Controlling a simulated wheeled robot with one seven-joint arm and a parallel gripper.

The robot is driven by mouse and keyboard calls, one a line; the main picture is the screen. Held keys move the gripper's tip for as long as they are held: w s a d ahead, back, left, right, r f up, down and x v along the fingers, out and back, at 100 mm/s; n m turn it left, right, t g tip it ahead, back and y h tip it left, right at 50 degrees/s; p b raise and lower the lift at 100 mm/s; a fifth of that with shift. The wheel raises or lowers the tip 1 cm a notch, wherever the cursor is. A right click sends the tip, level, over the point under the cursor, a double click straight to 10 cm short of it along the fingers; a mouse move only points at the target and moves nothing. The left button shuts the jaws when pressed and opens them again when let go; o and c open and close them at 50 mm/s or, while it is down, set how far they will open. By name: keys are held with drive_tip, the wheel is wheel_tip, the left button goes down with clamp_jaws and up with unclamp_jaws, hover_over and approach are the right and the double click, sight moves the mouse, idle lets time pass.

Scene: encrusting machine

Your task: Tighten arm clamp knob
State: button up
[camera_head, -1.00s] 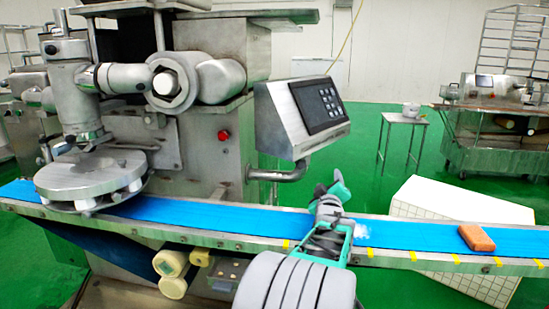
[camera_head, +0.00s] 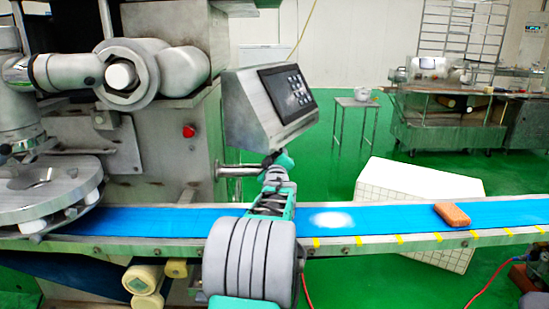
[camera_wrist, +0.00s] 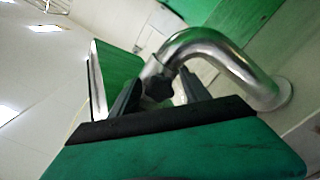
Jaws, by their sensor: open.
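The arm clamp knob (camera_wrist: 158,86) is small, dark and lobed, and sits on a bent shiny metal arm (camera_wrist: 232,58) in the wrist view. My gripper (camera_wrist: 162,92) is open, its dark fingers on either side of the knob in that view. I cannot tell whether they touch it. In the head view my gripper (camera_head: 278,161) is just below the control panel (camera_head: 284,98), by the end of the metal support arm (camera_head: 237,170). The knob is not clear there, as my gripper covers that spot.
A blue conveyor belt (camera_head: 385,219) runs below my gripper, with an orange block (camera_head: 452,214) and a white powdery patch (camera_head: 331,220) on it. The steel encrusting machine (camera_head: 167,160) stands at the left.

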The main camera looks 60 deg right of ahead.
clamp_jaws()
idle(0.6)
